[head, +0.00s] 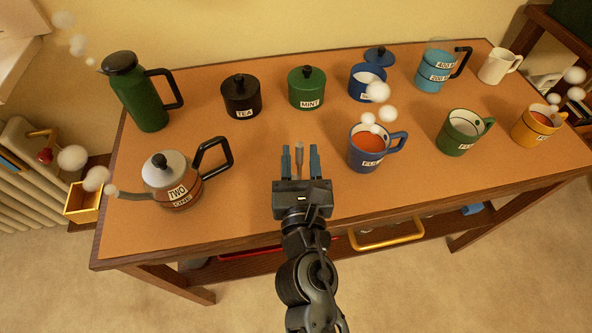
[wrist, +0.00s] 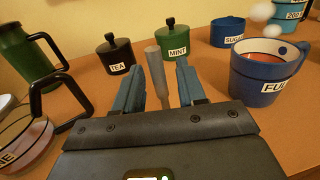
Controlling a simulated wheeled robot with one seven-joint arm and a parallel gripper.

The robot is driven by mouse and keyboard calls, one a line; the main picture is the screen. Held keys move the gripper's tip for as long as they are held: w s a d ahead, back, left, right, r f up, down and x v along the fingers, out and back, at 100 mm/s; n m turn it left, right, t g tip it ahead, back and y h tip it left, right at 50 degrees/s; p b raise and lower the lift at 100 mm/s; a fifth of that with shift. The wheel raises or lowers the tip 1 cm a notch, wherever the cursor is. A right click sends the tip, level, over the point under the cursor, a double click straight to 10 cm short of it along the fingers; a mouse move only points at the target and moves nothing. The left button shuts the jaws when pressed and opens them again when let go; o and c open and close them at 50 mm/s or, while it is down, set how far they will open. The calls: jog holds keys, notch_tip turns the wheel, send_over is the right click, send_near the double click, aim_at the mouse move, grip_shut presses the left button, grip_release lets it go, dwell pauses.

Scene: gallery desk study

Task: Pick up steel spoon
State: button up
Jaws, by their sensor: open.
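The steel spoon (head: 299,153) lies on the desk, a slim grey shape pointing away from me. In the wrist view the spoon (wrist: 155,68) shows as a grey handle end between the fingers; the rest is hidden or hard to make out. My gripper (head: 300,160) is open over the desk, its two blue fingers on either side of the spoon. In the wrist view the fingers of my gripper (wrist: 159,82) stand apart from the spoon, with a gap on each side.
A blue mug (head: 366,158) stands close to the right. A kettle (head: 171,186) stands to the left. The black TEA jar (head: 240,101) and green MINT jar (head: 306,92) stand behind. A green jug (head: 140,99) is back left. More cups stand right. The desk (head: 250,150) around my gripper is bare.

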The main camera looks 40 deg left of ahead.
jog(key=shift+w+a, duration=0.3)
grip_shut()
dwell(0.4)
